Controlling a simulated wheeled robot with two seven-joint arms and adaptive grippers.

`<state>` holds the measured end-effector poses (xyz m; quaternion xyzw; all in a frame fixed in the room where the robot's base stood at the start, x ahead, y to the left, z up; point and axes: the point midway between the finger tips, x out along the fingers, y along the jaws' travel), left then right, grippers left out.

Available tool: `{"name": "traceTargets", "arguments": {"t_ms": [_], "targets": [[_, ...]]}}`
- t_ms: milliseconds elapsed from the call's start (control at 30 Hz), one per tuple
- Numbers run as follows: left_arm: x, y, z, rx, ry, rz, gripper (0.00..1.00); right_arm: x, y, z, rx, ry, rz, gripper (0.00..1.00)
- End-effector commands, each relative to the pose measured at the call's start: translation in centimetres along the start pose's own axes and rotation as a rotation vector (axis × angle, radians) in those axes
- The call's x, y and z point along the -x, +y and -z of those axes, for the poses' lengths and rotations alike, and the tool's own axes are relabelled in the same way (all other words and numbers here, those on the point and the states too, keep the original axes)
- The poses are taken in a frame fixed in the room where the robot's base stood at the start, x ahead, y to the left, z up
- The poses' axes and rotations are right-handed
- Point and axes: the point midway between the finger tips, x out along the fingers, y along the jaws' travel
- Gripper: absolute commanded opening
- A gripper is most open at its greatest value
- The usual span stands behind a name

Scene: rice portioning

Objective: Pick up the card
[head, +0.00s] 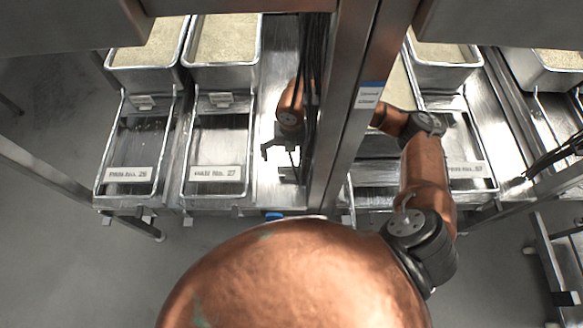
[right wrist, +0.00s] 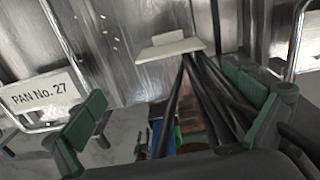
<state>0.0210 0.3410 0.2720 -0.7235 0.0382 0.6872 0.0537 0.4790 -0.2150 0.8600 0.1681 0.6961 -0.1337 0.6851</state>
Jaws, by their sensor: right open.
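A small pale card-like piece (right wrist: 170,48) lies ahead of my right gripper in the right wrist view, on or just above the shiny metal; its face is turned away, so I read no text on it. The pale piece is beyond the fingertips, not touched. In the head view my right gripper (head: 281,153) hangs over the steel counter, left of the upright post. I cannot pick out the piece there. My left gripper is not in view.
Labelled cards stand on wire frames: "PAN No. 26" (head: 130,174) and "PAN No. 27" (head: 216,172), the latter also in the right wrist view (right wrist: 43,92). Grain-filled pans (head: 225,73) stand behind. A steel post (head: 345,110) and dark cables (right wrist: 205,105) crowd my right arm.

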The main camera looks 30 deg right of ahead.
Motion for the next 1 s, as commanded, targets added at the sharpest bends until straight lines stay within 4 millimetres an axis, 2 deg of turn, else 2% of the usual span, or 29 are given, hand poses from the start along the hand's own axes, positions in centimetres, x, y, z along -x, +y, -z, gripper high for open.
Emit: {"name": "traceTargets", "arguments": {"t_ms": [167, 467, 700, 1000], "targets": [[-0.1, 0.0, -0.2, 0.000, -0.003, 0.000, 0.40, -1.7, -1.6, -0.1, -0.020, -0.027, 0.051, 1.00], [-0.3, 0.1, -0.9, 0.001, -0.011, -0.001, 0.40, -4.4, -2.0, -0.4, -0.025, -0.025, 0.047, 1.00], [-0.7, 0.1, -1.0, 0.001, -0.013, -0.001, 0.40, -7.8, -2.1, -0.7, -0.022, -0.023, 0.045, 1.00], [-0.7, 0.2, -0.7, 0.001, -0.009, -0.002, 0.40, -8.3, -2.0, -0.8, -0.020, -0.026, 0.045, 0.98]]}}
